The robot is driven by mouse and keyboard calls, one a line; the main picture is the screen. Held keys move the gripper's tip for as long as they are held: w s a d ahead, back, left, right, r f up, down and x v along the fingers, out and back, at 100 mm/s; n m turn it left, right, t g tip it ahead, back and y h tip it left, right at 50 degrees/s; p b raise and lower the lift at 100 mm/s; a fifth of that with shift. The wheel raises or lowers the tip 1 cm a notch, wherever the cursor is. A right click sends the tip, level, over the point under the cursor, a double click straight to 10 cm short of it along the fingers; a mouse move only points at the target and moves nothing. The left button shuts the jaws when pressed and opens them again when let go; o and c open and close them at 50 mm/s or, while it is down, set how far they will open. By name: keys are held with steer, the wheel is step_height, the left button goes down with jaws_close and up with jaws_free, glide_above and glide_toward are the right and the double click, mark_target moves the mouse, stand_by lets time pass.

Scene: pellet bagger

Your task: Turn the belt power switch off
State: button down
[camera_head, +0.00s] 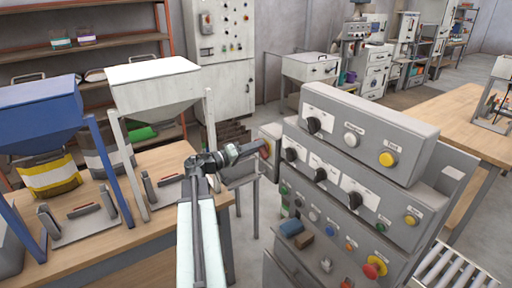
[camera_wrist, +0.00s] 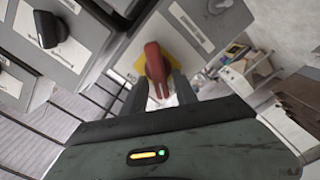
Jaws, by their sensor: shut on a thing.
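A red rotary switch handle (camera_wrist: 153,62) sits on a yellow plate (camera_wrist: 178,68) on a grey box in the wrist view. The lettering beside the plate is too small to read surely. My gripper (camera_wrist: 158,92) is shut on the red handle, with one dark finger on each side of it. In the head view my gripper (camera_head: 251,150) reaches right to the side of the control console, and a bit of the red and yellow switch (camera_head: 265,148) shows at its tip. The fingertips are partly hidden there.
The grey console (camera_head: 350,180) carries several black knobs, a yellow button (camera_head: 387,159) and a red mushroom button (camera_head: 375,267). A black knob (camera_wrist: 47,38) is left of the handle. A wooden table (camera_head: 165,190) with blue and white hoppers stands on the left.

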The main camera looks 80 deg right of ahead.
steer(key=n, duration=0.4)
steer(key=f+n, duration=0.1)
steer(key=n, duration=0.1)
steer(key=shift+n+b, duration=0.35)
steer(key=shift+n, duration=0.05)
stand_by(0.4)
steer(key=c, duration=1.3)
jaws_free()
steer(key=shift+r, duration=0.1)
steer(key=v, duration=0.7)
steer(key=shift+w+a, duration=0.25)
steer(key=shift+w, duration=0.05)
